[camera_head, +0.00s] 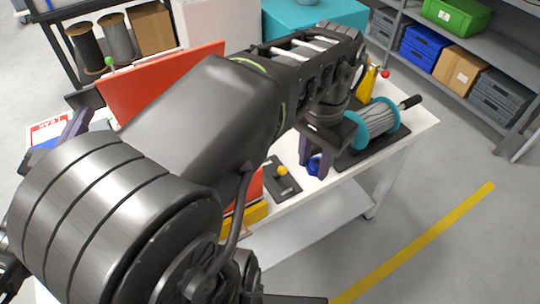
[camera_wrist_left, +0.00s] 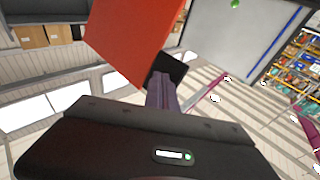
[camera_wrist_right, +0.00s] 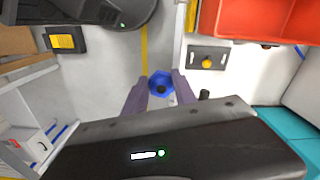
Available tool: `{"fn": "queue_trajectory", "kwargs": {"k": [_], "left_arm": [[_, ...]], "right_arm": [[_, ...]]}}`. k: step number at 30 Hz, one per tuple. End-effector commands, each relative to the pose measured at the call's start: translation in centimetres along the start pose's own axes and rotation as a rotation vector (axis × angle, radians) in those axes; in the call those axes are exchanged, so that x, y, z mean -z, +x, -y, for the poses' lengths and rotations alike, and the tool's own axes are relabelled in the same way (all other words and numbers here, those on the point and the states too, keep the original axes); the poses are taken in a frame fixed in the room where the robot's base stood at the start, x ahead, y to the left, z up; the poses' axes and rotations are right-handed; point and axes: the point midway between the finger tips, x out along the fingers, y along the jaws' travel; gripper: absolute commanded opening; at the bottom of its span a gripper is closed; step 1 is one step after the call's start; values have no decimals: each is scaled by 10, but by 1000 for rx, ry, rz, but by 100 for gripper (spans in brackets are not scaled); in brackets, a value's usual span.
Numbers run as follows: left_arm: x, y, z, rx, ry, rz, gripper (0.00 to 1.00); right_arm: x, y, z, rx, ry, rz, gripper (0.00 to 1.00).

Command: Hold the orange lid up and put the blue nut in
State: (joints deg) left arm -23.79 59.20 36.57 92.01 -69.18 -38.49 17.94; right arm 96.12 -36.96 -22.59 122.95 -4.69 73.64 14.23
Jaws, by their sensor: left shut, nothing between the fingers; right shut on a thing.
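The orange lid (camera_head: 165,80) stands tilted up at the left of the table, and it fills the upper middle of the left wrist view (camera_wrist_left: 130,38). My left gripper (camera_head: 75,124) is shut and empty, close to the lid's left side; in the left wrist view its fingers (camera_wrist_left: 161,92) point at a dark block beside the lid's lower edge. I cannot tell whether they touch the lid. My right gripper (camera_head: 316,160) is shut on the blue nut (camera_wrist_right: 161,84), above the table's front edge. The orange box (camera_wrist_right: 268,18) shows at the right wrist view's top; my arm hides most of it from the head.
A dark plate with a yellow knob (camera_head: 282,171) lies left of the nut. A teal-ended cable reel (camera_head: 377,122) on a dark base and a yellow bottle (camera_head: 367,82) stand to the right. Shelves with bins (camera_head: 425,42) stand behind.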

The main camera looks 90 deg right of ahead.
Motion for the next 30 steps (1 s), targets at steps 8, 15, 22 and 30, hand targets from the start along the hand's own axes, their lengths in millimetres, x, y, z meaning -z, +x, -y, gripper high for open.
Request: {"fn": "queue_trajectory", "kwargs": {"k": [8,15,22,30], "left_arm": [[1,0,0,0,1,-2,0],[1,0,0,0,1,-2,0],[1,0,0,0,1,-2,0],[1,0,0,0,1,-2,0]], "right_arm": [[0,0,1,0,-3,0,0],[-7,6,31,2,-115,3,0],[-38,17,103,4,-427,3,0],[-97,22,177,3,-987,1,0]]}}
